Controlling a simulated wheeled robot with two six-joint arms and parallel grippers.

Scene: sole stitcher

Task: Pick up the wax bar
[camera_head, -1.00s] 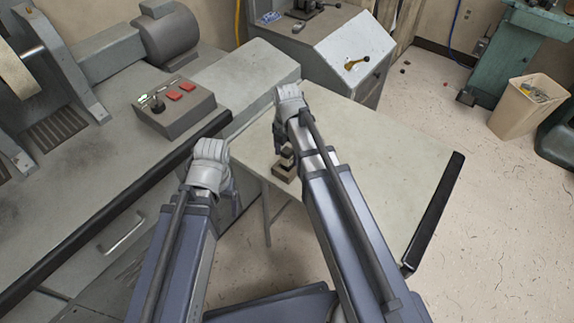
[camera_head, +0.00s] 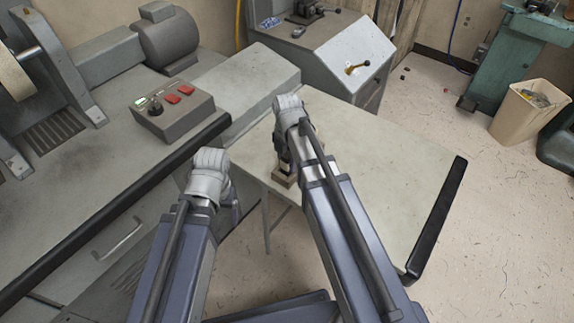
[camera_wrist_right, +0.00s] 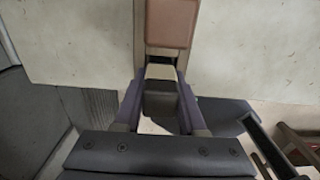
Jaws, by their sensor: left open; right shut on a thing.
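In the right wrist view, the purple fingers of my right gripper (camera_wrist_right: 162,82) are closed on a small block, pale on top and dark grey below, which I take for the wax bar (camera_wrist_right: 160,100). Its outline is hard to tell from the background. A brown block with a reddish face (camera_wrist_right: 170,22) lies just beyond the fingertips. In the head view, part of this brown block (camera_head: 283,180) shows below my right gripper (camera_head: 285,160), over the pale table; the wrist hides much of it. My left gripper (camera_head: 232,205) hangs open left of the table, its fingers mostly hidden.
The pale table (camera_head: 385,160) is mostly bare, with a black bar (camera_head: 438,215) along its right edge. A grey bench at left carries a button box (camera_head: 175,108) and a motor (camera_head: 165,38). A grey cabinet (camera_head: 335,50) and a bin (camera_head: 528,108) stand behind.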

